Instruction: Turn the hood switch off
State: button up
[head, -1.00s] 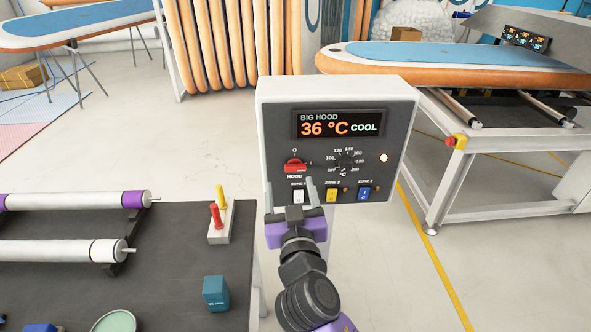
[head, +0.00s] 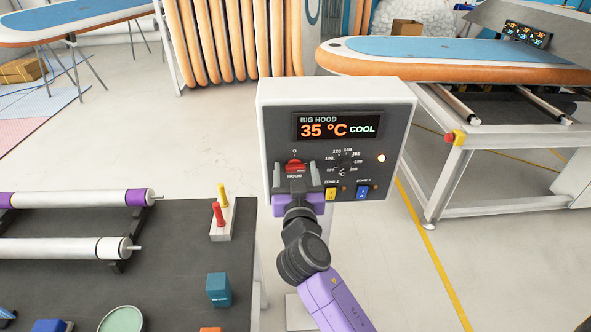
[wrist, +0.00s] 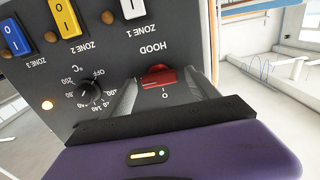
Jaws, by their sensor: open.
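The hood control box (head: 337,140) has a display reading BIG HOOD, 35 °C, COOL. Its red hood switch (head: 294,167) sits on the left of the panel under an O mark. It also shows in the wrist view (wrist: 158,76), where the picture is upside down. My gripper (head: 294,176) is open in front of the panel, its fingers on either side of the red switch and just below it in the head view. In the wrist view the switch shows between the two fingertips. I cannot tell whether the fingers touch it.
Beside the switch are a black temperature dial (head: 344,161), a yellow zone switch (head: 331,194) and a blue one (head: 362,192). A dark table (head: 180,260) with rollers and a teal box (head: 218,290) stands left. A metal frame bearing a board (head: 450,68) stands right.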

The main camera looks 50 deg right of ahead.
jog(key=c, duration=1.4)
jog(key=shift+o, duration=0.2)
jog(key=shift+n, duration=0.5)
jog(key=n, duration=0.3)
jog(key=shift+w+a+b, duration=0.1)
jog(key=shift+a+b, duration=0.05)
jog(key=shift+b, duration=0.15)
jog(key=n, duration=0.5)
jog(key=shift+p, duration=0.3)
jog(key=n+p, duration=0.1)
jog(key=n, duration=0.4)
jog(key=shift+f+n+p, duration=0.1)
jog(key=shift+n+p, duration=0.25)
jog(key=shift+n, duration=0.05)
jog(key=shift+f+n+p, duration=0.1)
jog(key=shift+n+p, duration=0.5)
jog(key=shift+n, duration=1.2)
